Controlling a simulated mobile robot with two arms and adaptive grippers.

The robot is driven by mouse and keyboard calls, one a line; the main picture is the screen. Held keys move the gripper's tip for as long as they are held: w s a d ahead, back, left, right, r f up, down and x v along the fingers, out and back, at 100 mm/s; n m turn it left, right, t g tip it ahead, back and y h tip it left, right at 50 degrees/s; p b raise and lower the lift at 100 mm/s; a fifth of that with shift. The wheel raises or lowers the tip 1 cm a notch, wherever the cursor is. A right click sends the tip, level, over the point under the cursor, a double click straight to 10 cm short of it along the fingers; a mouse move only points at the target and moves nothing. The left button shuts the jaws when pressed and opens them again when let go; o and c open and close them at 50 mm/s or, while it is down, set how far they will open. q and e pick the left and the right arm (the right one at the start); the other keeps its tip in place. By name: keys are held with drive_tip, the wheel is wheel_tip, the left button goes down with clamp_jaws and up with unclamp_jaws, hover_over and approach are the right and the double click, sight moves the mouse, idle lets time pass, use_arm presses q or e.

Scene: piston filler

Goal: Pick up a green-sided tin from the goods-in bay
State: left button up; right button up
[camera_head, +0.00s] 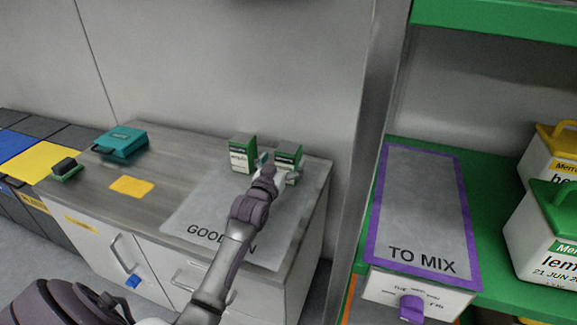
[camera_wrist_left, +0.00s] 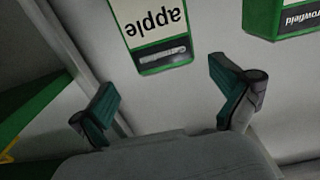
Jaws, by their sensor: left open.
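Two green-sided tins with white labels stand at the back of the goods-in bay (camera_head: 190,215), a left tin (camera_head: 243,155) and a right tin (camera_head: 290,151). My left gripper (camera_head: 277,168) is open at the right tin and hides its lower part in the head view. In the left wrist view a tin labelled "apple" (camera_wrist_left: 152,30) shows upside down, ahead of the open fingers (camera_wrist_left: 168,90) and between their lines. A second green tin (camera_wrist_left: 285,18) is cut off at the upper right, outside the fingers. I cannot tell whether any finger touches a tin. My right gripper is not in view.
A wall (camera_head: 230,60) stands close behind the tins. A teal case (camera_head: 122,142), a yellow square (camera_head: 131,186) and a green-and-black block (camera_head: 66,168) lie on the counter's left. A green shelf with a "TO MIX" mat (camera_head: 420,200) and tubs (camera_head: 548,235) is at right, past a grey post (camera_head: 366,150).

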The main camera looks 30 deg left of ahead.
sight(288, 147)
use_arm(q)
drive_tip(key=shift+w+a, duration=0.2)
drive_tip(key=shift+w, duration=0.4)
drive_tip(key=x, duration=0.1)
drive_tip(key=b+x, duration=0.1)
drive_tip(key=x, duration=0.1)
drive_tip(key=shift+w+a+f, duration=0.15)
drive_tip(key=shift+a, duration=0.25)
drive_tip(key=shift+w+a+b, duration=0.1)
drive_tip(key=shift+w+b, duration=0.25)
drive_tip(key=shift+w, duration=0.4)
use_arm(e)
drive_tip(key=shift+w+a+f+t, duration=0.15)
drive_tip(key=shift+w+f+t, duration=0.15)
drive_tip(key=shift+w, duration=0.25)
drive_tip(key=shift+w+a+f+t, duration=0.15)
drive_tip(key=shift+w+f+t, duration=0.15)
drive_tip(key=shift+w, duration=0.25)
use_arm(q)
drive_tip(key=shift+c, duration=0.3)
drive_tip(key=c, duration=1.8)
drive_tip(key=shift+r, duration=0.25)
drive_tip(key=shift+c, duration=0.2)
